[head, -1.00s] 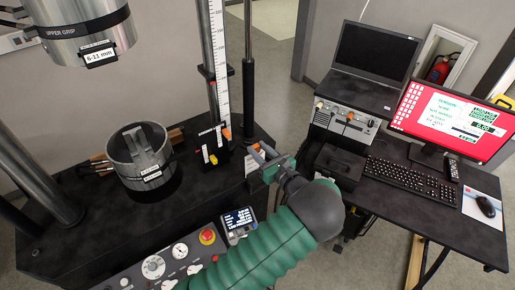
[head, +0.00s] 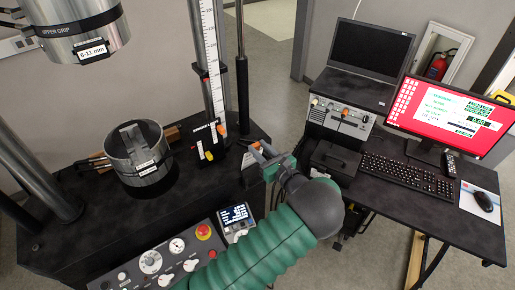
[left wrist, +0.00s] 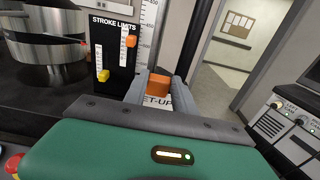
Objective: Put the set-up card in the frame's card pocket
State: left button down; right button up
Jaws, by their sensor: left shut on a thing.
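The set-up card shows in the left wrist view as a white sheet (left wrist: 157,101) lettered "ET-UP" with an orange block (left wrist: 158,84) at its top. My left gripper (left wrist: 157,90) is shut on it, with a grey finger on either side. In the head view my left gripper (head: 262,152) is right of the testing frame's black stroke-limits panel (head: 207,143), near the frame's right edge. A little white of the card (head: 248,160) and its orange part show there. The card's lower part is hidden behind my gripper body in the wrist view. I cannot make out the card pocket. My right gripper is not in view.
A lower grip cylinder (head: 139,155) stands on the black frame base, left of the panel. The control console (head: 155,262) lies in front. A desk (head: 400,200) with keyboard and red-screened monitor (head: 450,112) stands at right. Open floor lies behind the gripper.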

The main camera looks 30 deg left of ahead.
pick_arm(q)
jog(key=shift+r+g+p, duration=0.25)
jog(key=shift+g+p, duration=0.05)
jog(key=shift+p, duration=0.35)
jog(key=shift+a+h+p, duration=0.4)
jog(key=shift+h+p, duration=0.05)
jog(key=shift+h, duration=0.05)
jog(key=shift+d+r+h+p, duration=0.15)
jog(key=shift+d+h+p, duration=0.25)
jog(key=shift+d+p, duration=0.3)
jog(key=shift+s+a+h+p, duration=0.1)
jog(key=shift+a+h+p, duration=0.15)
jog(key=shift+p, duration=0.4)
jog(key=shift+d, duration=0.15)
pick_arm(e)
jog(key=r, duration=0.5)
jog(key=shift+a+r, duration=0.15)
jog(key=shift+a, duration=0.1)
pick_arm(q)
jog(key=shift+d, duration=0.15)
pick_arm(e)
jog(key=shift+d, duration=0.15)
